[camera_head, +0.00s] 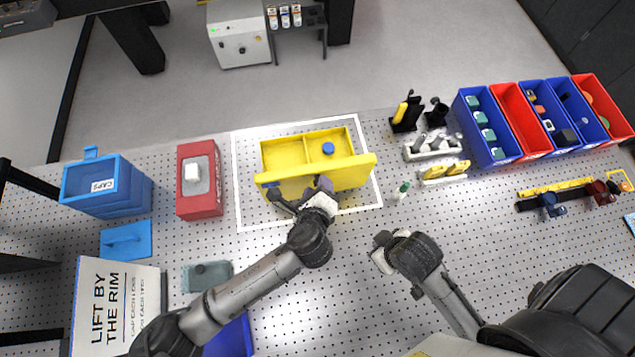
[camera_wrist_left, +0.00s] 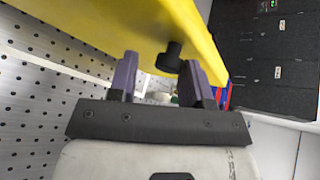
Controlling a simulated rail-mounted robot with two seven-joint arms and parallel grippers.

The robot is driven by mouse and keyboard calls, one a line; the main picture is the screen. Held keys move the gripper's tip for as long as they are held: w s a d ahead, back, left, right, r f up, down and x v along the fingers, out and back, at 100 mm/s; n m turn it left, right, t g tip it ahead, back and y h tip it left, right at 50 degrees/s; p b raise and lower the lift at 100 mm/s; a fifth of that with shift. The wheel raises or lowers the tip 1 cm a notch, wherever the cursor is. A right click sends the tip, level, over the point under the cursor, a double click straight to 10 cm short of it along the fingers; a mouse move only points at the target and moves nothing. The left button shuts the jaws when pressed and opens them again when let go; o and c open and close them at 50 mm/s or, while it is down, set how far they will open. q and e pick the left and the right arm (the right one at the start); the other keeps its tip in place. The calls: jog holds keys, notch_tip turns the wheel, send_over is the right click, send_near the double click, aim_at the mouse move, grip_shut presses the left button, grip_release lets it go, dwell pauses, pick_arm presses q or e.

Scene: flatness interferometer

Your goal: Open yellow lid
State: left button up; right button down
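The yellow box (camera_head: 276,154) sits inside a white outline on the perforated bench in the head view. Its two compartments are exposed from above, and a blue round piece (camera_head: 328,148) is at the right one. The yellow lid (camera_head: 345,176) stands steeply raised along the box's near side; it also fills the top of the left wrist view (camera_wrist_left: 130,25). A black knob (camera_wrist_left: 170,58) sticks out from the lid. My left gripper (camera_head: 300,192) is at the lid's near face, its purple fingers (camera_wrist_left: 160,75) apart with the knob between their tips. My right gripper (camera_head: 380,258) hovers right of the box; its fingers are unclear.
A red box (camera_head: 200,205) and a blue CAPS bin (camera_head: 110,190) stand left of the yellow box. Small holders (camera_head: 432,148) and blue and red bins (camera_head: 486,130) are at the right. A LIFT BY THE RIM sign (camera_head: 115,300) is front left. The bench's front middle is mostly clear.

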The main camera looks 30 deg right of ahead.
pick_arm(q)
jog(key=shift+o, duration=0.7)
jog(key=shift+a, duration=0.1)
jog(key=shift+w+r, duration=0.15)
jog(key=shift+r, duration=0.1)
jog(key=v, duration=1.3)
jog(key=shift+s+a, duration=0.2)
jog(key=shift+s, duration=0.1)
